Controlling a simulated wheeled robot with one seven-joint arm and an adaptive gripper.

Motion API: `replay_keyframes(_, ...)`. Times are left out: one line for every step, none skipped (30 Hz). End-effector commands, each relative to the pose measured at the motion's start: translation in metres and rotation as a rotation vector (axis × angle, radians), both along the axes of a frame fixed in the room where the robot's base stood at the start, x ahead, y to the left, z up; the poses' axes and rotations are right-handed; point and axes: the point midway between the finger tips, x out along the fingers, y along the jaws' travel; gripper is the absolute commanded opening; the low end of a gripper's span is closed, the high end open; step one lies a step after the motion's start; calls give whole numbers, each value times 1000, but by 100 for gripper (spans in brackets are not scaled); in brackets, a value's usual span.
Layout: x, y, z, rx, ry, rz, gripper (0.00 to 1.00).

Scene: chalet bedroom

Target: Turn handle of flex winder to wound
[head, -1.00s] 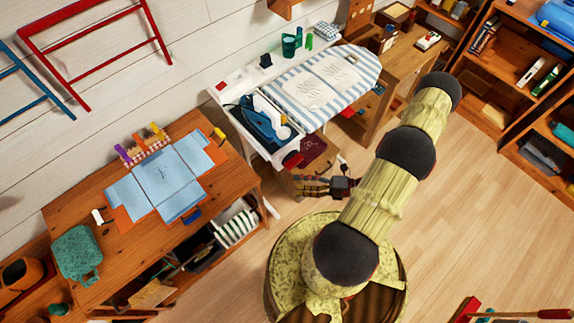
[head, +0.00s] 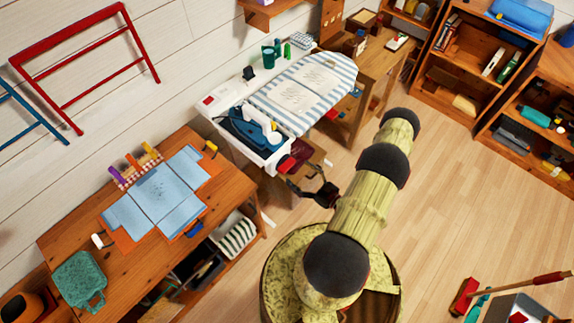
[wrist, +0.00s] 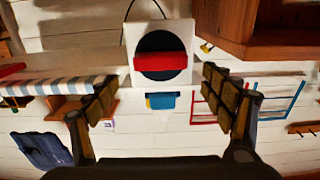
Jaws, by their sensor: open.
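The flex winder shows in the wrist view as a black disc (wrist: 162,42) on a white end panel (wrist: 133,66). A red bar handle (wrist: 163,67) lies across the disc, level in the picture. In the head view the red handle (head: 287,164) shows at the near end of the ironing station. My gripper (head: 305,186) is open and empty, close to that end. In the wrist view its fingers (wrist: 163,101) are spread wide, below and to either side of the handle. They appear apart from it.
A dark cord (wrist: 146,7) loops above the panel in the wrist view. The blue iron (head: 249,132) rests on the station beside the striped board (head: 336,72). A wooden table (head: 65,229) stands left. Open floor (head: 440,205) lies right.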

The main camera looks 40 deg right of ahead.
Motion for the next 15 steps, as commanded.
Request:
replay_keyframes(6,2,0,-1,0,5,82)
replay_keyframes(10,3,0,-1,0,6,82)
replay_keyframes(15,3,0,-2,0,6,82)
replay_keyframes(20,4,0,-2,0,7,82)
replay_keyframes(24,4,0,-3,0,6,82)
replay_keyframes(29,5,1,-3,0,7,82)
replay_keyframes(33,5,0,-3,0,6,82)
replay_keyframes(37,5,0,-3,0,7,82)
replay_keyframes(42,6,0,-3,0,6,82)
replay_keyframes(46,6,0,-3,0,6,82)
replay_keyframes(49,6,0,-3,0,6,82)
replay_keyframes(53,6,0,-3,1,5,82)
replay_keyframes(56,6,0,-3,0,4,82)
replay_keyframes(58,7,0,-3,0,5,82)
replay_keyframes(61,7,0,-3,0,5,82)
